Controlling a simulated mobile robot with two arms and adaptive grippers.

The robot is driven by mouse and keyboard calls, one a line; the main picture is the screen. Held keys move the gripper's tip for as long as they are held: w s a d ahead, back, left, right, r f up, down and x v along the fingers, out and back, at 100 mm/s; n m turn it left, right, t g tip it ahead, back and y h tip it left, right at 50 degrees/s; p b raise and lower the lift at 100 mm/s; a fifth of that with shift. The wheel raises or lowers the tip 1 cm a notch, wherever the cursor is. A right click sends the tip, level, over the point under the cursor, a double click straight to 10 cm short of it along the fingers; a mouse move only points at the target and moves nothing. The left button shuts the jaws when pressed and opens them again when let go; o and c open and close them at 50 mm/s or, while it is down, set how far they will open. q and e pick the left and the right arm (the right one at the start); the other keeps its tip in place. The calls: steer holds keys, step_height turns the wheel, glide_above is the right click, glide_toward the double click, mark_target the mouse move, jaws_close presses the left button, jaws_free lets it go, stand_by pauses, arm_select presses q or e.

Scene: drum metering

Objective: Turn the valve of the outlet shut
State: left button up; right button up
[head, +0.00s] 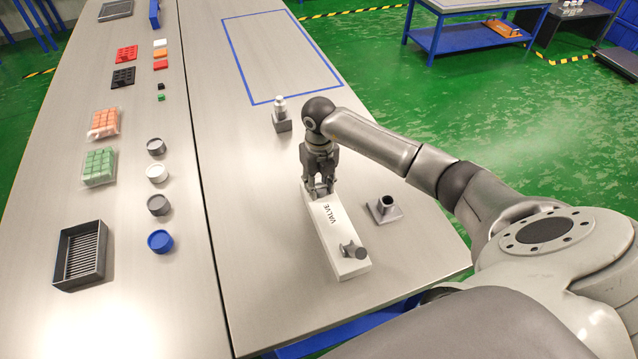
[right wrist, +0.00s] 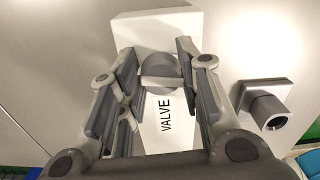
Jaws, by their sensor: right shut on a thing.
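A white block marked VALVE (head: 333,228) lies on the right table. A grey fitting with a dark round end (head: 352,249) stands on its near end. My right gripper (head: 319,188) points down over the block's far end. In the right wrist view, my right gripper (right wrist: 158,60) has its fingers on either side of a round grey knob (right wrist: 160,72) on the white block (right wrist: 152,28), and it is shut on this knob. The head view hides the knob behind the fingers. My left gripper is not in view.
A grey square-based socket (head: 384,208) stands right of the block and shows in the right wrist view (right wrist: 267,106). A small bottle on a grey stand (head: 282,124) is behind my wrist. Lids, trays and blocks line the left table. The blue-outlined area (head: 280,50) is empty.

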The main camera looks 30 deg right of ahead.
mark_target(322, 186)
steer(key=m, duration=0.4)
steer(key=shift+d, duration=0.15)
steer(key=m, duration=0.8)
steer(key=shift+s+r+p, duration=0.1)
steer(key=shift+p, duration=0.25)
steer(key=shift+d+m+p, duration=0.1)
steer(key=shift+m+p, duration=0.3)
steer(key=shift+m, duration=1.7)
steer(key=o, duration=1)
steer(key=shift+s, duration=0.1)
step_height(322, 186, up, 12)
